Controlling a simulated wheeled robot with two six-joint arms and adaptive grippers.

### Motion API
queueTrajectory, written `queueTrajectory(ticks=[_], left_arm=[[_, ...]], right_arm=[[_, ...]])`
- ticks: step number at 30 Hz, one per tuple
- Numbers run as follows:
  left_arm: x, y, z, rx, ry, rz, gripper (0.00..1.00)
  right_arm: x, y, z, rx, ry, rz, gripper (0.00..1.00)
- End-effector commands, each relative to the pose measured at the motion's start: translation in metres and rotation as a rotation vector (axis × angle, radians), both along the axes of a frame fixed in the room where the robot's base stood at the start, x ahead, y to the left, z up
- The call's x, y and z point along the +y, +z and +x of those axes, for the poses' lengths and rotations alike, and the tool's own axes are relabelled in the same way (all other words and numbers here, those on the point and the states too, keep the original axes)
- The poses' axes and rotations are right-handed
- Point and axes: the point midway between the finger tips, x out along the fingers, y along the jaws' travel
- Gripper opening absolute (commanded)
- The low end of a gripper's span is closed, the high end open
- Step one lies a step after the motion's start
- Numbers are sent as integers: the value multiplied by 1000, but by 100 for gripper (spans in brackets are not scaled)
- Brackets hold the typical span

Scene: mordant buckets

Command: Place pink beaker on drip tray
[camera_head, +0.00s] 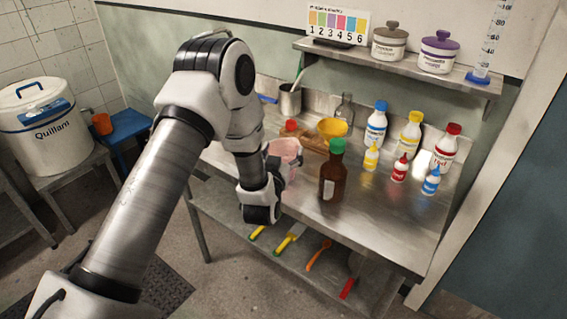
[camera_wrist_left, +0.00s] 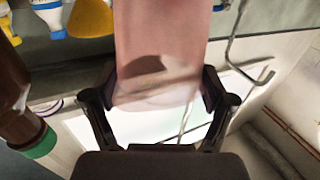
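The pink beaker (camera_head: 287,152) is translucent and sits at the left part of the metal bench, beside the wrist of my left arm. In the left wrist view the beaker (camera_wrist_left: 160,60) fills the space between the two dark fingers of my left gripper (camera_wrist_left: 160,100), which press against both its sides. In the head view the wrist hides most of this gripper (camera_head: 273,164). I cannot tell whether the beaker touches the bench. I cannot clearly make out a drip tray. My right gripper is not in view.
A brown bottle with a green cap (camera_head: 333,178) stands close to the right of the beaker. A yellow bowl (camera_head: 332,127), a metal cup (camera_head: 290,103) and several dye bottles stand behind. The bench front right (camera_head: 390,220) is clear. A shelf (camera_head: 400,66) overhangs the back.

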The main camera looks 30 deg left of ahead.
Motion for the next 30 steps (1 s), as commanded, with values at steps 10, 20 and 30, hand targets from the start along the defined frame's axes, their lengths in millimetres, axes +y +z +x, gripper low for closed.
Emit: queueTrajectory(ticks=[10,20,30], left_arm=[[0,-1,0,2,0,-1,22],[0,11,0,0,0,0,22],[-4,34,-6,1,-2,0,22]], right_arm=[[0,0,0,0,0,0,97],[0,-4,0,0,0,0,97],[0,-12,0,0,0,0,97]])
